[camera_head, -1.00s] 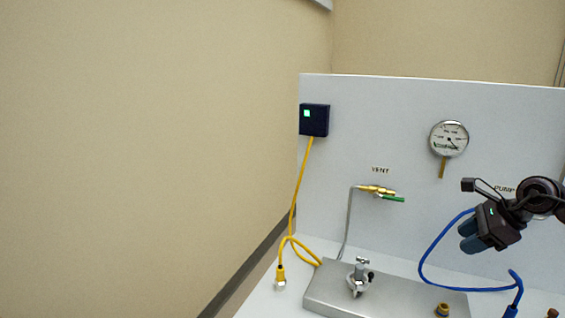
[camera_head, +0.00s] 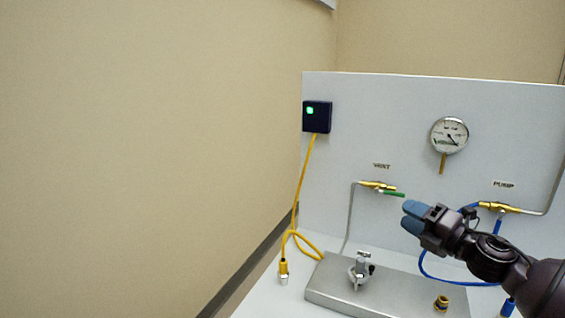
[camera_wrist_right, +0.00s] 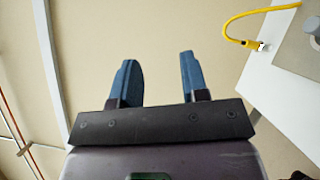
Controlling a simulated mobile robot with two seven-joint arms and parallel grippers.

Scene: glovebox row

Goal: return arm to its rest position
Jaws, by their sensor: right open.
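My right gripper (camera_head: 412,217) is in the head view at the lower right, its blue fingertips pointing left. Its arm comes in from the lower right corner. In the right wrist view the two blue fingers (camera_wrist_right: 160,82) stand apart with nothing between them, so it is open and empty. In the head view it shows in front of the panel, just below the green-handled vent valve (camera_head: 380,187); I cannot tell the depth between them. It hides part of the blue hose (camera_head: 432,272). My left gripper is not in view.
A white panel (camera_head: 340,160) carries a gauge (camera_head: 449,135), a dark box with a green light (camera_head: 317,117) and the pump valve (camera_head: 498,207). A metal block (camera_head: 385,290) with fittings and a yellow cable (camera_head: 299,200) lie below. The left side shows bare wall.

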